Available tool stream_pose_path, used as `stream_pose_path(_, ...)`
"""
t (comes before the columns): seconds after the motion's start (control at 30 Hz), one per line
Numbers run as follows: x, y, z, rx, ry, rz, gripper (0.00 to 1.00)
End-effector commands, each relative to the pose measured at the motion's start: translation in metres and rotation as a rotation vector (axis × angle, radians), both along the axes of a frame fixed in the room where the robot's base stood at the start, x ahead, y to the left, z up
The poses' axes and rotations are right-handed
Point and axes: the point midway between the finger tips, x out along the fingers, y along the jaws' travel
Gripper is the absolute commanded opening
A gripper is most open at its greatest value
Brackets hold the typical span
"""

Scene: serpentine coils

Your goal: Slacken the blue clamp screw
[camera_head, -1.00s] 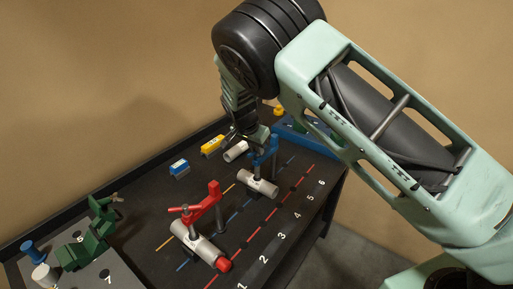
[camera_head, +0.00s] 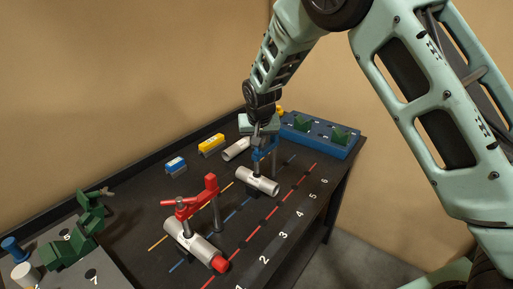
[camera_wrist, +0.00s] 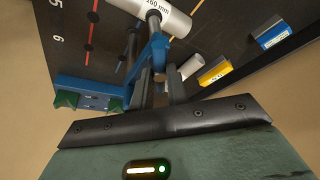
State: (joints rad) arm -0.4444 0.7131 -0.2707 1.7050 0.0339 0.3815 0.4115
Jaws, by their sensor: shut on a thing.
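The blue clamp (camera_head: 264,156) stands on the dark table over a white tube (camera_head: 250,182). In the wrist view the blue clamp arm (camera_wrist: 152,53) runs up to the tube, marked 160 mm (camera_wrist: 170,17). My gripper (camera_head: 262,136) points down at the top of the blue clamp. In the wrist view my gripper (camera_wrist: 160,88) has its dark fingers on either side of the clamp's near end. It is shut on the blue clamp screw, which the fingers mostly hide.
A red clamp (camera_head: 198,200) holds another white tube (camera_head: 192,240) nearby. A blue tray (camera_head: 318,138) with green blocks stands at the back right. Yellow (camera_head: 211,144) and blue (camera_head: 175,165) labelled blocks and a loose white tube (camera_head: 236,149) lie behind. A grey plate (camera_head: 105,262) is front left.

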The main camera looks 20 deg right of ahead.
Motion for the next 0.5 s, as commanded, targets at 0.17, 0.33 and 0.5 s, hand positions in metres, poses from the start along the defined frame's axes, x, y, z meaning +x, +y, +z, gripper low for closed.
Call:
stream_pose_path(0.17,-0.0007,-0.0081,-0.0049,-0.001,0.006,0.155,0.0)
stream_pose_path(0.33,-0.0003,-0.0089,-0.0044,-0.001,0.007,0.318,0.0)
stream_pose_path(0.5,0.0004,-0.0098,-0.0035,-0.001,0.008,0.48,0.0)
